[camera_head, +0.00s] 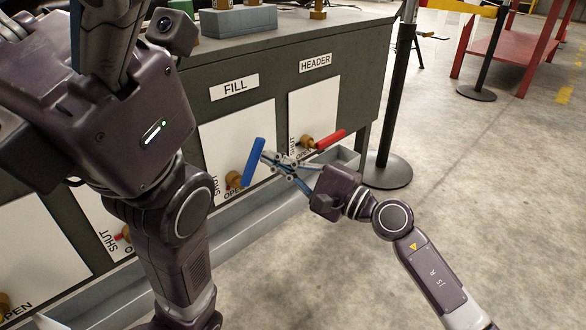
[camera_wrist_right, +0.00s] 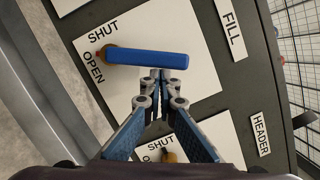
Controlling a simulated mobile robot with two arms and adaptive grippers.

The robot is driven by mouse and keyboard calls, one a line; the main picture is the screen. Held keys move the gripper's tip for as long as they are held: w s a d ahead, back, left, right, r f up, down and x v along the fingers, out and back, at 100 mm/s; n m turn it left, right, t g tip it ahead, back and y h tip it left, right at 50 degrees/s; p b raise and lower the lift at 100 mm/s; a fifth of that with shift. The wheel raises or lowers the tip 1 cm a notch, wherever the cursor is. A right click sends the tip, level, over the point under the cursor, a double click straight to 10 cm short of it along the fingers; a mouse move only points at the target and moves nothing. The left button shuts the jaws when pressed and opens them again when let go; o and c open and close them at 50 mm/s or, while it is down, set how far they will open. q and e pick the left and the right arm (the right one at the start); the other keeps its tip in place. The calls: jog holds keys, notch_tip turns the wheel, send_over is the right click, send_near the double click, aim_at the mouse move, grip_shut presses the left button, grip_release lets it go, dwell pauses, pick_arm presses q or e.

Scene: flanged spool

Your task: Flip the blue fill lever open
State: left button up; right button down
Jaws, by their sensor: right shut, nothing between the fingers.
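The blue fill lever (camera_head: 253,162) is on a brass valve on the white panel under the FILL sign. Its handle sticks up and slightly right from its pivot, beside the SHUT and OPEN labels. In the right wrist view the lever (camera_wrist_right: 147,58) lies across the picture, with its pivot at the left between the two labels. My right gripper (camera_head: 266,157) is shut and empty, its fingertips close to the lever's right side. In the right wrist view the fingertips (camera_wrist_right: 160,76) are just below the lever's right half; I cannot tell whether they touch. My left gripper is not visible.
A red lever (camera_head: 330,139) sits on the header panel just right of my right gripper. A grey trough (camera_head: 225,232) runs along the cabinet's foot. A black post (camera_head: 392,110) stands at the cabinet's right end.

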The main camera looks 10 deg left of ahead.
aim_at(259, 158)
jog(key=r+n, duration=0.1)
jog(key=s+a+r+n+g+p, duration=0.1)
jog(key=n, duration=0.1)
jog(key=shift+s+a+n+h, duration=0.1)
jog(key=shift+s+n+h, duration=0.15)
jog(key=shift+n+h, duration=0.05)
jog(key=shift+s+a+r+n+p, duration=0.15)
jog(key=shift+s+a+n+p, duration=0.15)
jog(key=shift+n, duration=0.3)
jog(key=shift+s+a+r+n+p, duration=0.15)
jog(key=shift+s+n, duration=0.15)
jog(key=shift+n, duration=0.3)
jog(key=shift+s+f, duration=0.1)
